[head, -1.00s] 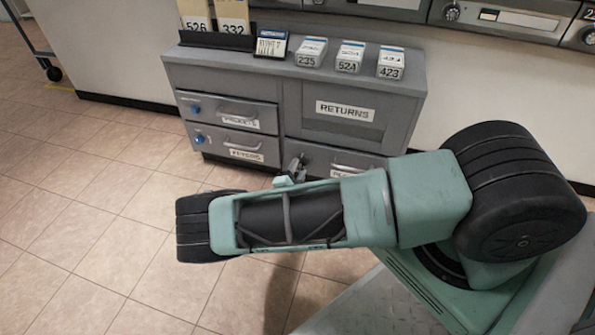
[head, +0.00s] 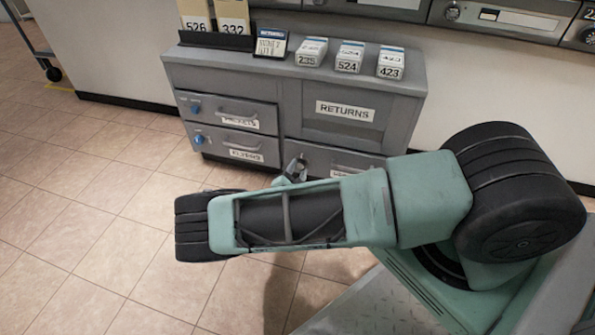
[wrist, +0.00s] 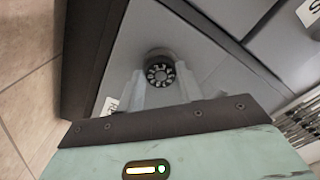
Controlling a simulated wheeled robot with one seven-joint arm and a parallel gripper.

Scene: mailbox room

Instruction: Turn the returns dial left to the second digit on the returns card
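The returns dial (wrist: 160,74) is a dark round knob with light digits on a ring, set on a grey cabinet face in the wrist view. My gripper (wrist: 162,76) has its two pale fingers apart, one on each side of the dial; I cannot tell whether they touch it. In the head view my gripper (head: 294,170) is small and partly hidden behind my arm, low at the cabinet front; the dial is hidden there. The returns card (head: 271,43) stands on the cabinet top with a blue header; its handwriting is too small to read surely.
The grey cabinet (head: 292,105) has a RETURNS panel (head: 345,111) and labelled drawers with blue knobs (head: 197,111). Boxes marked 235 (head: 311,51), 524 (head: 350,56) and 423 (head: 391,62) sit on top. Tiled floor (head: 80,200) is clear at left.

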